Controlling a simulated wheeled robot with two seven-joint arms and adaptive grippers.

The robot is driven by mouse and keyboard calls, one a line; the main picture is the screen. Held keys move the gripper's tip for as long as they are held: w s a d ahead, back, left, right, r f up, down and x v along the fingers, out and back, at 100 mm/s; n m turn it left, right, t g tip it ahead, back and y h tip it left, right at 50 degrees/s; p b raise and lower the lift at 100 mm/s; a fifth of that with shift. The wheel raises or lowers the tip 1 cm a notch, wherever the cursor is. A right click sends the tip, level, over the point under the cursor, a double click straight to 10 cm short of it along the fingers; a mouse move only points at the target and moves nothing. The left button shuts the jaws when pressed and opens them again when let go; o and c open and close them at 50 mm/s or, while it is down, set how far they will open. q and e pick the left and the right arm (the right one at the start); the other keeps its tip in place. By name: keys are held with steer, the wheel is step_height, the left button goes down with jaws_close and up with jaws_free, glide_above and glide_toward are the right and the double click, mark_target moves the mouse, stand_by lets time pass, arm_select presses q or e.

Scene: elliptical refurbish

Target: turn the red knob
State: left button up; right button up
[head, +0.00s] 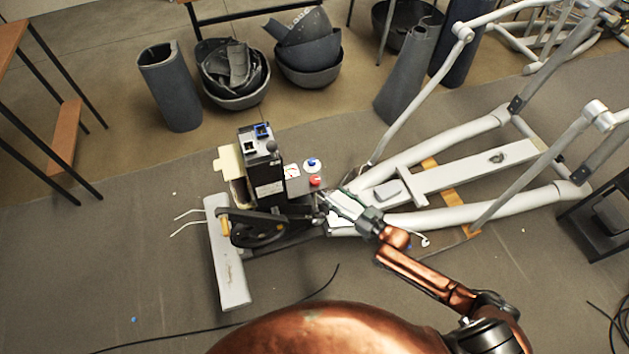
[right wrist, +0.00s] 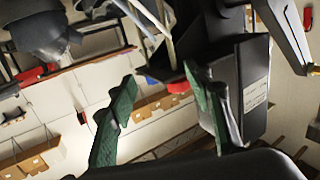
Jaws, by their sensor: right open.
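My left gripper is not in view.
The machine's pale frame tubes (head: 440,165) run to the right of my gripper. A black crank wheel (head: 250,228) is to its left. Dark bowls (head: 308,55) and a grey bin (head: 170,88) stand behind. A black cable (head: 300,300) crosses the floor in front.

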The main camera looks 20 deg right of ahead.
mark_target(319, 183)
steer(key=shift+n+y, duration=0.3)
steer(key=shift+y, duration=0.5)
steer(key=r, duration=0.1)
steer(key=a+r, duration=0.2)
steer(key=r, duration=0.1)
steer(key=shift+w+a, duration=0.2)
steer(key=shift+w, duration=0.2)
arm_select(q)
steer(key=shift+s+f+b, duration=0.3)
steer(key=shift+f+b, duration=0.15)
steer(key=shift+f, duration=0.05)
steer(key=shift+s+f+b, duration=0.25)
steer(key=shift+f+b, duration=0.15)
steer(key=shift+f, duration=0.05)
arm_select(e)
steer(key=x, duration=0.7)
steer(key=shift+w+r, duration=0.2)
steer(key=shift+w, duration=0.1)
steer(key=c, duration=1.1)
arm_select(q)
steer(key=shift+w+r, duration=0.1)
